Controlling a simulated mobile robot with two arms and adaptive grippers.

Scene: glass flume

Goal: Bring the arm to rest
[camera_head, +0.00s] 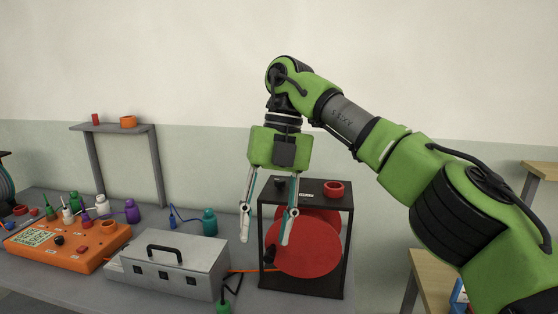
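My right arm (350,122) comes in from the right and reaches across the middle of the head view. Its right gripper (264,230) hangs pointing down in front of a black frame (347,245) with red discs. The two fingers are spread apart and nothing shows between them. Whether a finger touches the frame cannot be told from this view. My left gripper is not in view.
A grey metal box (200,268) with a black handle and an orange panel (75,255) stand on the grey bench to the left. Small bottles, including a teal one (209,222), stand behind. A grey shelf (110,128) is at the back left. A wooden table (428,275) stands at right.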

